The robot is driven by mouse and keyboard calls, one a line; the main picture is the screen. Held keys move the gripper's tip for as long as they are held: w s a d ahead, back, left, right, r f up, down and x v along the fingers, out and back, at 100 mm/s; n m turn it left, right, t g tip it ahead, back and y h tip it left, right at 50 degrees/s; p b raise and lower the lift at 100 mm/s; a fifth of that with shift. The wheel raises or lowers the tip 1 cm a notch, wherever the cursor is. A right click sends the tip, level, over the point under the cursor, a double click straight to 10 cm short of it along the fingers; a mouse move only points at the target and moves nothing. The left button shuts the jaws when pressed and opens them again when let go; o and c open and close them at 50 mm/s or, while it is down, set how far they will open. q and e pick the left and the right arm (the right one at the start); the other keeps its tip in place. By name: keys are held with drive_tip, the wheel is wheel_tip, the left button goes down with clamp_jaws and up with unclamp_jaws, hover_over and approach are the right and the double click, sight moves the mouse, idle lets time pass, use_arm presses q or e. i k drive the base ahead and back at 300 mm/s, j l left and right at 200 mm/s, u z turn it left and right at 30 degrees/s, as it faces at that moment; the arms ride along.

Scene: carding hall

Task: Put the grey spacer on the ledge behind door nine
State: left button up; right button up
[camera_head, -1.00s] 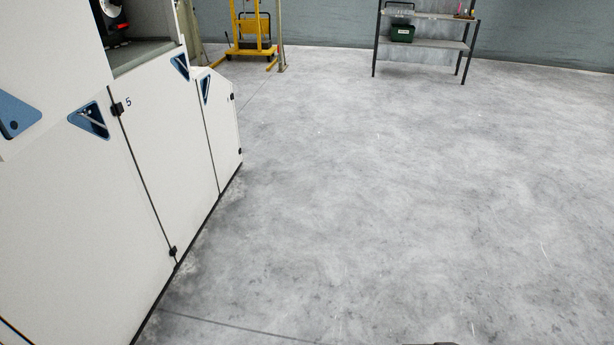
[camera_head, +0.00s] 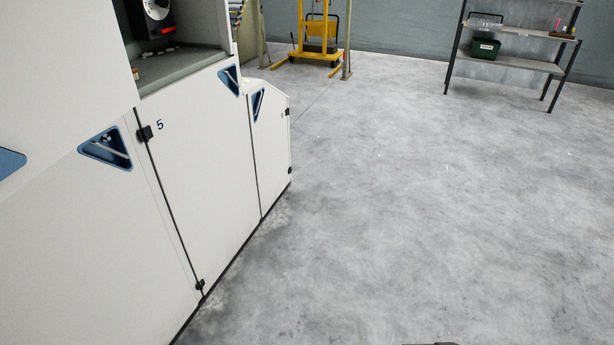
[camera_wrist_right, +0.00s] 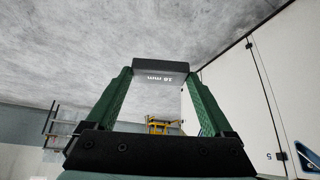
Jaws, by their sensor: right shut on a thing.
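My right gripper (camera_wrist_right: 159,76) shows in the right wrist view, its two green fingers shut on the grey spacer (camera_wrist_right: 164,66). The spacer is a dark grey block with a pale face marked "16 mm", held across the fingertips and clear of everything else. No door marked nine can be read. A white machine (camera_head: 60,240) at the left has a closed door marked 5 (camera_head: 200,160). A narrower closed door (camera_head: 270,150) stands beyond it, its marking too small to read. No ledge behind a door shows.
Blue triangular handle recesses (camera_head: 106,147) sit in the white panels. A yellow lifting frame (camera_head: 318,50) stands at the back. A metal shelf rack (camera_head: 510,62) with a green box (camera_head: 485,48) stands at the back right. The grey floor (camera_head: 420,200) is clear right of the machine.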

sight(148, 71)
drive_tip(key=i+u, duration=0.1)
drive_tip(key=i, duration=1.05)
drive_tip(key=i+u, duration=0.15)
drive_tip(key=i, duration=0.35)
drive_tip(key=i+l+u, duration=0.15)
drive_tip(key=i, duration=0.3)
drive_tip(key=u, duration=1.25)
